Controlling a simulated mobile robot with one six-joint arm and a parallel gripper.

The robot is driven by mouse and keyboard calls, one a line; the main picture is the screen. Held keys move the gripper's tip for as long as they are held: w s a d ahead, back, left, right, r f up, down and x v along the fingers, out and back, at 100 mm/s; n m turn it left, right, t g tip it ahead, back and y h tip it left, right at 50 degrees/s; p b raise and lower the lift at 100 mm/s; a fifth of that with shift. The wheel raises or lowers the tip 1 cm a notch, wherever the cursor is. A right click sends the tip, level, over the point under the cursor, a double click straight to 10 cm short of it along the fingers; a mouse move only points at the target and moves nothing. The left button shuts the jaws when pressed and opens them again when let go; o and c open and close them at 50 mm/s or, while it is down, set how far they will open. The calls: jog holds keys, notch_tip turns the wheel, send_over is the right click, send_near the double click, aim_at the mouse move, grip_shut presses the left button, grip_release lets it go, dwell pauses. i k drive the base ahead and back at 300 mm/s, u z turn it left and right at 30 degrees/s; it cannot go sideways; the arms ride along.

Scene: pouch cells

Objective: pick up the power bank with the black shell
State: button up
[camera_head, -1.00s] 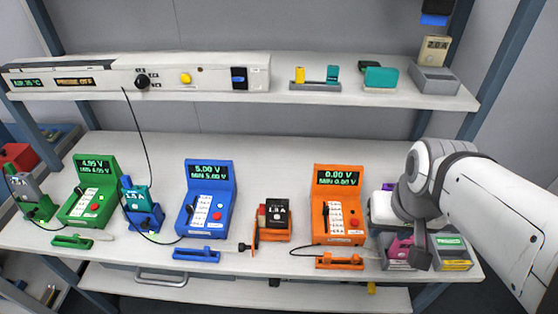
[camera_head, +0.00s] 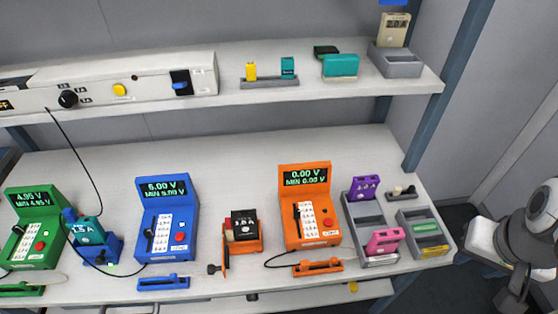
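A block with a black shell (camera_head: 243,221) and white lettering stands in an orange cradle (camera_head: 247,246) in the middle of the bench. Another small dark item (camera_head: 326,50) lies on the upper shelf behind a teal block (camera_head: 340,66); its kind is unclear. My arm's end, with my gripper (camera_head: 512,292), is at the far right, off the bench's right end and well apart from both black items. The fingers are dark and partly cut off by the bottom edge, so their opening is unclear.
Orange (camera_head: 308,210), blue (camera_head: 167,215) and green (camera_head: 35,232) meters flank the cradles. A teal block (camera_head: 88,230) sits in a blue cradle. Grey trays at right hold purple (camera_head: 365,187) and pink (camera_head: 385,240) blocks. Cables cross the bench. The upper shelf (camera_head: 225,100) overhangs the back.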

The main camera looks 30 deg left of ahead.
aim_at(241, 219)
jog(key=z, duration=0.15)
jog(key=k, duration=1.4)
jog(key=u, duration=1.25)
jog(key=i, duration=1)
jog(key=z, duration=1.1)
